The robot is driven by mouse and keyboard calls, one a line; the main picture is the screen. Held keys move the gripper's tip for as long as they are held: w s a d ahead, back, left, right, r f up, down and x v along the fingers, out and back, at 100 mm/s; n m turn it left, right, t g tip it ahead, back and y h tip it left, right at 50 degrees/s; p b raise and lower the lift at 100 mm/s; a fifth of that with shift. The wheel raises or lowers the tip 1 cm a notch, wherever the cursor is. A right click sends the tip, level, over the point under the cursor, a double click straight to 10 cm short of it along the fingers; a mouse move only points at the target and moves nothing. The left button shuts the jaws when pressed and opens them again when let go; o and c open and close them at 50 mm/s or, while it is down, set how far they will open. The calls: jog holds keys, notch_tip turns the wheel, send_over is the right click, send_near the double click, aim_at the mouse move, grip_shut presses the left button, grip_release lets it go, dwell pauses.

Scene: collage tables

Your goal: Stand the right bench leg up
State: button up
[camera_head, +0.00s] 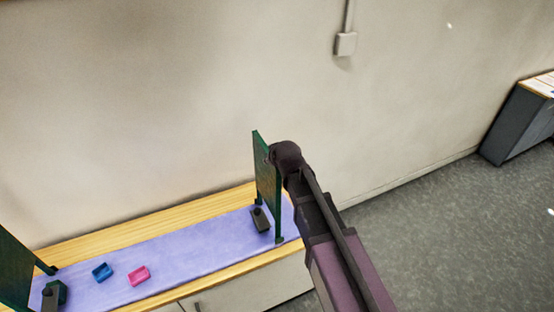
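My dark arm (325,225) reaches up from the lower right. Its rounded end (286,156) is beside the upper right edge of the right green panel (267,185). My gripper's fingers do not show, so I cannot see whether they hold anything. The right panel stands upright on small feet on the mat. A dark grey block (261,220) is on the mat against the panel's left side and looks slightly tilted. I cannot tell for sure which piece is the right bench leg. A blue piece (102,272) and a pink piece (139,275) lie on the mat.
The lavender mat (195,252) covers most of a wooden-topped cabinet along the wall. A second green panel (14,268) stands at the left, with a dark block (50,296) beside it. The mat's middle is clear. A grey cabinet (520,122) stands far right.

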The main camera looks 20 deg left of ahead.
jog(key=shift+d, duration=0.1)
jog(key=shift+r, duration=0.1)
jog(key=d+p+v, duration=0.1)
jog(key=p+v, duration=1)
jog(key=v, duration=0.4)
jog(key=shift+w+d+r, duration=0.15)
jog(key=shift+w+r, duration=0.1)
dwell(1.6)
dwell(0.7)
jog(key=s+d+f+m+g+h+b, duration=0.1)
jog(key=d+f, duration=0.5)
jog(key=d, duration=0.6)
jog(key=s+d+f+m+g+h+b, duration=0.2)
jog(key=d+f+m+b, duration=0.3)
jog(key=d, duration=0.6)
jog(key=s+d+f+m+g+h+b, duration=0.1)
jog(key=d+f+m+g+h+b, duration=0.1)
jog(key=d+f+b, duration=0.5)
jog(key=d+m+g, duration=0.1)
jog(key=d+g, duration=0.1)
jog(key=d, duration=0.3)
jog(key=shift+s+d+f, duration=0.35)
jog(key=shift+s+f, duration=0.05)
